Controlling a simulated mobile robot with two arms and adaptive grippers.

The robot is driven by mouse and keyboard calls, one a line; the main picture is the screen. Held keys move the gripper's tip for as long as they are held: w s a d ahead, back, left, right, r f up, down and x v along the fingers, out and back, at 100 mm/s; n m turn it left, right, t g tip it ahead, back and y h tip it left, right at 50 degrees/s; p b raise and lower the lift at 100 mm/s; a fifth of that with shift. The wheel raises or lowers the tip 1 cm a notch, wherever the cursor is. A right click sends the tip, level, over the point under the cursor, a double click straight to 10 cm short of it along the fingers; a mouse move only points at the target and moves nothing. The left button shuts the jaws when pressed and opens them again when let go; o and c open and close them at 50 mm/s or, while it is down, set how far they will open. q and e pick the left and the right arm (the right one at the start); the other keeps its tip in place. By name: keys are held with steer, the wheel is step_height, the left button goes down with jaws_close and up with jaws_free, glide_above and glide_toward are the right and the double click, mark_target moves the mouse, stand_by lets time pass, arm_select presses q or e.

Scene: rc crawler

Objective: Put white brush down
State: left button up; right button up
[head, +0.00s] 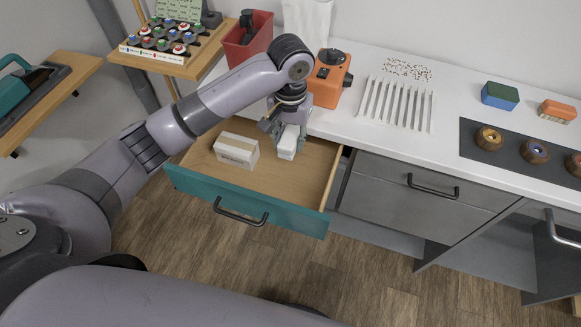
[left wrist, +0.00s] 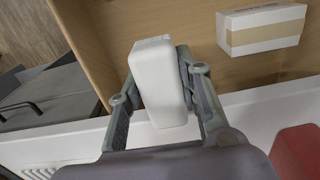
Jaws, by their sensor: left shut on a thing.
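My left gripper (head: 275,128) reaches down over the open teal-fronted drawer. It is shut on the white brush (head: 288,142), a plain white block with rounded edges. In the left wrist view, the white brush (left wrist: 157,85) sits between the two fingers of the gripper (left wrist: 155,95). I cannot tell whether the brush touches the drawer floor. The drawer (head: 210,172) has a wooden inside and a dark handle. My right gripper is not in view.
A white box with a tan band (head: 237,150) lies in the drawer left of the brush. On the white counter (head: 450,95) stand an orange device (head: 329,80), a red bin (head: 246,42) and a row of white sticks (head: 397,103). Closed grey drawers (head: 400,195) are at the right.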

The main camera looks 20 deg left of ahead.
arm_select(q)
step_height(320, 180, down, 5)
glide_above(290, 175)
step_height(290, 175, down, 4)
steer(key=shift+s+f, duration=0.1)
step_height(290, 175, down, 3)
steer(key=shift+f, duration=0.3)
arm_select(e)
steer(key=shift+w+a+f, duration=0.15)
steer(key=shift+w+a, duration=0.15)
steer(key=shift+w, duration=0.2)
arm_select(q)
steer(key=shift+f, duration=0.15)
steer(key=o, duration=1.1)
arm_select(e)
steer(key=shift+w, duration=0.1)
arm_select(q)
step_height(290, 175, up, 12)
steer(key=shift+d+r, duration=0.1)
steer(key=shift+r, duration=0.1)
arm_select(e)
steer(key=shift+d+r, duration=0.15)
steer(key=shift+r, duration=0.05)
